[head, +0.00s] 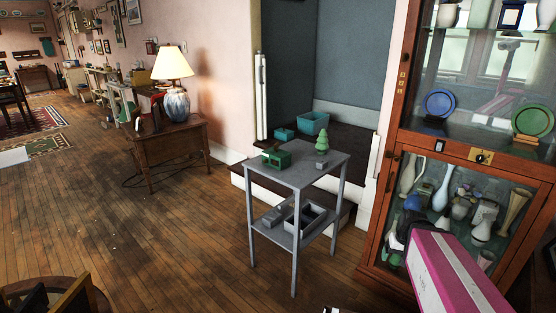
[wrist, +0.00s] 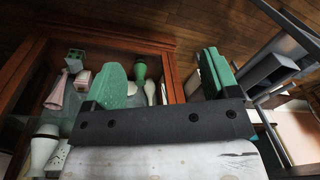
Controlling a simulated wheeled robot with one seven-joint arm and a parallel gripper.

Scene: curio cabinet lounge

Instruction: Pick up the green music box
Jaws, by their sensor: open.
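A green box-like object (head: 277,157), which looks like the music box, sits on the left part of the grey side table's top (head: 310,172). A small green tree figurine (head: 321,143) stands on the same top, behind and to the right. My gripper (wrist: 163,78) is open, with two green fingers spread apart and nothing seen between them. In the head view it is low in front of the glass cabinet, right of the table and well apart from the green box. The green box cannot be made out for sure in the wrist view.
The glass cabinet (head: 390,160) holds vases and plates close to my arm. The table's lower shelf holds a grey open box (head: 305,220). Teal boxes (head: 314,123) sit on the step behind. A lamp (head: 174,75) stands on a wooden side table. Floor left of the grey table is clear.

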